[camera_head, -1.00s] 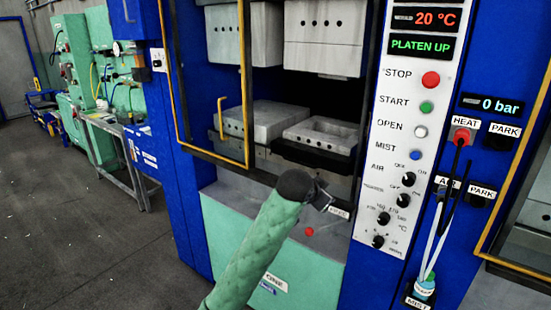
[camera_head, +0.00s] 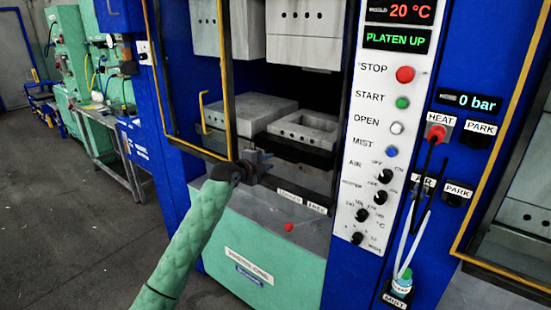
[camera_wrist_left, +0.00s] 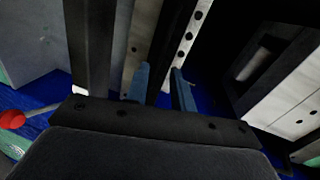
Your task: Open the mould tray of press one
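Press one (camera_head: 235,240) stands ahead with a blue frame and green lower front. Inside it a grey mould block (camera_head: 310,127) with a rectangular recess sits on a dark tray (camera_head: 302,153), beside another grey block (camera_head: 245,113). My left gripper (camera_head: 262,160) is at the front of the press opening, left of and slightly below the dark tray. In the left wrist view its two blue-grey fingers (camera_wrist_left: 164,88) are apart, with a dark bar behind the gap; I cannot tell whether they touch it. My right gripper is not in view.
A yellow-edged guard (camera_head: 228,80) with a handle (camera_head: 203,112) covers the opening's left part. The control panel (camera_head: 385,130) stands at right; its display reads PLATEN UP (camera_head: 397,39). Upper blocks (camera_head: 303,35) hang above the tray. Hoses hang farther right. Floor at left is clear.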

